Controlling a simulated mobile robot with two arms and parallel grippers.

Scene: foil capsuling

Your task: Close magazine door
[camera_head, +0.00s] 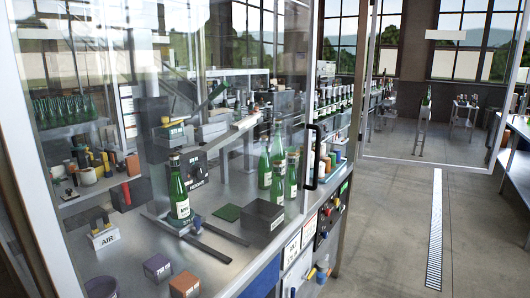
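No part labelled clearly as the magazine door can be picked out. A dark box (194,172) with small white lettering, too small to read surely, stands on the steel worktop behind the glass. A large clear glass panel (120,90) in a metal frame fills the left and middle foreground. A black vertical handle (312,157) is at its right edge. A green bottle (179,190) with a white label stands upright in front of the dark box. Neither of my grippers is in view.
Several green bottles (278,172) stand on the worktop (225,265) near the handle. A dark grey box (262,215) and small blocks (157,267) sit at the front. A control panel (325,222) is on the bench's right side. The floor (390,220) at the right is clear.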

